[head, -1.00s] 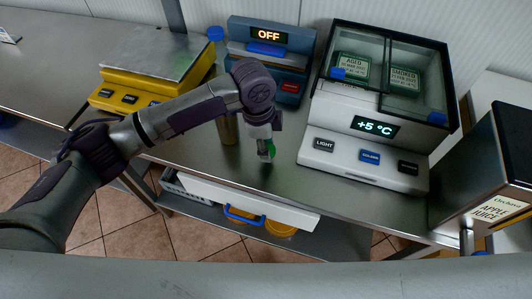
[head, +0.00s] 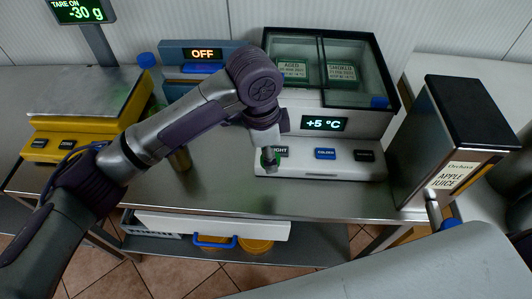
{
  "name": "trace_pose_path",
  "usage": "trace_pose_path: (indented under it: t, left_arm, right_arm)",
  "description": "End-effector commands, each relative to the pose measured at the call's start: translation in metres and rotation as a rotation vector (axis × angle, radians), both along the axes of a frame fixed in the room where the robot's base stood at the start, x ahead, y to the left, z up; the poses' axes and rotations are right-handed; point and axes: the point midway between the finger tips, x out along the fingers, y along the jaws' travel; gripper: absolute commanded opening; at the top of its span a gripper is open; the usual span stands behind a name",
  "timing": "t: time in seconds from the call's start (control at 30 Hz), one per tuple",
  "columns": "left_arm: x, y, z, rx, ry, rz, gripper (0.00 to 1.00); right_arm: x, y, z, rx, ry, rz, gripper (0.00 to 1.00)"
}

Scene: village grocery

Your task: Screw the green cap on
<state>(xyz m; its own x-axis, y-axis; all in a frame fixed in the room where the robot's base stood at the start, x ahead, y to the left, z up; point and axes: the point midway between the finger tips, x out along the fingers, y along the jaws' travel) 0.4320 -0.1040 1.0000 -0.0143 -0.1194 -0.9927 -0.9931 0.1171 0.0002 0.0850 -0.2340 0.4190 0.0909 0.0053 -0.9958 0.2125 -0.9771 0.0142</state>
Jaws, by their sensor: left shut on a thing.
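My left gripper (head: 269,163) is shut on the green cap (head: 263,159), of which only a small edge shows between and behind the fingers. In the head view it hangs in front of the chilled display case (head: 330,172), over its "LIGHT" button, which it partly covers. I cannot tell whether it touches the case. A brownish cylinder (head: 181,160), perhaps a bottle or jar, stands on the steel counter to the left, its top hidden by my left arm. My right gripper is not in view.
A yellow scale (head: 45,148) stands at the left, a blue device reading "OFF" (head: 206,55) behind my arm. An apple juice box (head: 455,140) with a tap stands at the right. The front counter (head: 225,200) is clear. A white drawer (head: 215,228) is below.

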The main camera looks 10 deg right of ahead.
Motion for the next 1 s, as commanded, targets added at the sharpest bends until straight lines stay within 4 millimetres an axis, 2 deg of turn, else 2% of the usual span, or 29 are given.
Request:
trace_pose_path:
  t: [0.17,0.27,0.37,0.53,0.6,0.73,0.83,0.9,1.0]
  left_arm:
    - [0.002,0.004,0.0,0.001,0.001,0.017,0.34]
    - [0.009,0.02,-0.001,0.004,0.006,0.105,0.34]
    - [0.02,0.052,-0.002,0.01,0.013,0.278,0.34]
    - [0.039,0.135,0.002,0.02,0.024,0.732,0.34]
    - [0.041,0.172,0.006,0.02,0.026,0.939,0.34]
    - [0.039,0.233,0.014,0.017,0.018,1.292,0.34]
    - [0.034,0.266,0.02,0.012,0.009,1.492,0.34]
    - [0.031,0.28,0.023,0.007,0.004,1.587,0.34]
    - [0.028,0.292,0.026,0.001,0.0,1.666,0.34]
  right_arm:
    - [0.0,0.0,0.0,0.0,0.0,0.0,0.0]
    - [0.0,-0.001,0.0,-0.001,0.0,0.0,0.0]
    - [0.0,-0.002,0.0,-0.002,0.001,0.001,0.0]
    - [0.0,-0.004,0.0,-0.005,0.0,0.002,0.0]
    - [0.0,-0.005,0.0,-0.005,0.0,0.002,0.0]
    - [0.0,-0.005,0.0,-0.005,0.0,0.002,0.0]
    - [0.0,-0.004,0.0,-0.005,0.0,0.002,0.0]
    - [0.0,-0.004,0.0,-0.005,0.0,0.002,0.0]
    - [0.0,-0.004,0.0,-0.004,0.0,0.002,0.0]
